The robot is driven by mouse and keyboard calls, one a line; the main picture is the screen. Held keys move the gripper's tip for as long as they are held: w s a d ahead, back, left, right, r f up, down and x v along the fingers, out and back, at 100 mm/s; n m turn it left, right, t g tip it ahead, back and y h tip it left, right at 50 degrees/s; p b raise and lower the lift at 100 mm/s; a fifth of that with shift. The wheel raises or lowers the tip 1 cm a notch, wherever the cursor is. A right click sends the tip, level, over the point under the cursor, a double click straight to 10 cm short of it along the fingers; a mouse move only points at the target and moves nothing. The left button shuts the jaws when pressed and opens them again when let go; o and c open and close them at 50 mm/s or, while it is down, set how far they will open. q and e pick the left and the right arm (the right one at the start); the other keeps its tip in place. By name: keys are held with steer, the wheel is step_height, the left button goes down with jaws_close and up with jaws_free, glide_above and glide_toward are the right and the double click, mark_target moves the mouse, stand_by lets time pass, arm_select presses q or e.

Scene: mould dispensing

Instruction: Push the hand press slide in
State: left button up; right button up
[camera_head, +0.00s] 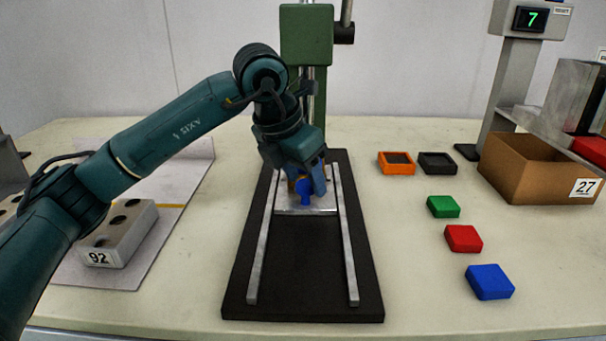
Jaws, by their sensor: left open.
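The hand press stands at the back centre, with a green press head (306,35) above a black base plate (303,285). Two metal rails (348,250) run from front to back along the base. The slide (322,211), a pale metal plate, sits between the rails toward their far half. My left gripper (308,190) points down over the slide with its fingers around or beside a small blue piece (306,187) on it. Its jaws are open. The gripper hides much of the slide's back part, and I cannot tell whether a finger touches the blue piece. My right gripper is not in view.
A grey block (122,236) labelled 92 stands at left. Orange (396,169) and black (438,170) frames, and green (443,207), red (464,239) and blue (490,282) blocks lie at right. A cardboard box (540,181) labelled 27 is behind. The front rail area is clear.

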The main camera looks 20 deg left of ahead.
arm_select(q)
steer(key=shift+r, duration=0.3)
steer(key=shift+s+a+r+p, duration=0.15)
steer(key=shift+s+r+p, duration=0.05)
steer(key=shift+r+p, duration=0.25)
steer(key=s+a, duration=0.1)
steer(key=s, duration=0.2)
steer(key=s+a, duration=0.2)
steer(key=s, duration=0.1)
steer(key=s+a, duration=0.2)
steer(key=s, duration=0.1)
steer(key=shift+s+a+f, duration=0.2)
steer(key=shift+s, duration=0.2)
steer(key=shift+s+a, duration=0.15)
steer(key=shift+s, duration=0.25)
